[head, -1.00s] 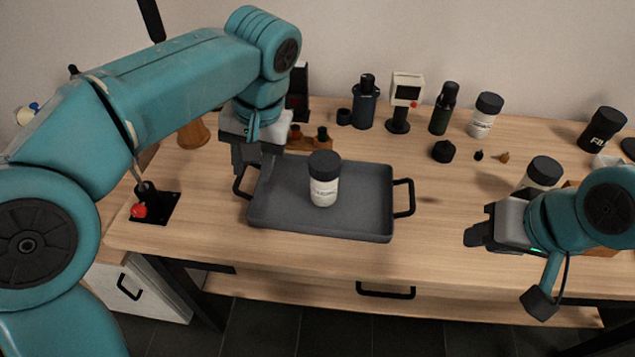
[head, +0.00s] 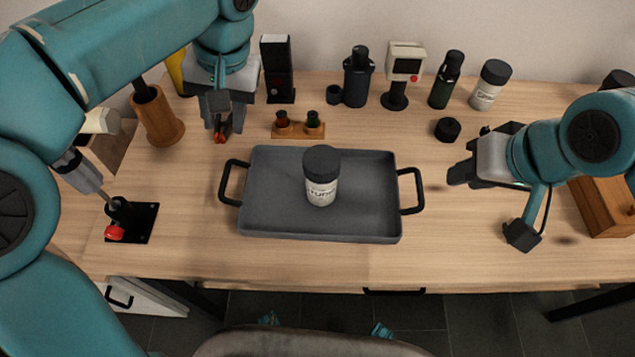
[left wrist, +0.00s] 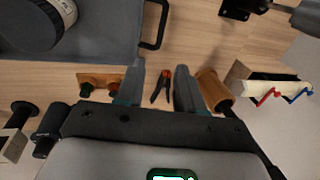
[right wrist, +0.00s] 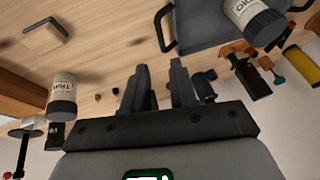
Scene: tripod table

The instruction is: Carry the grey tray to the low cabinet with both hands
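The grey tray (head: 270,222) lies flat on the wooden table, with a black handle at its left end (head: 229,183) and another at its right end (head: 412,190). A white jar with a dark lid (head: 321,185) stands upright on it. My left gripper (head: 222,122) is open and empty, behind and left of the left handle, which also shows in the left wrist view (left wrist: 154,25). My right gripper (head: 458,174) is open and empty, to the right of the right handle and apart from it. A white cabinet front (head: 140,298) shows low at the left, mostly hidden.
Orange-handled pliers (left wrist: 161,86) lie below my left gripper. A wooden block with small bottles (head: 298,128) is behind the tray. Bottles and a small device (head: 404,70) line the back. A switch on a black plate (head: 133,222) sits left. The table front is clear.

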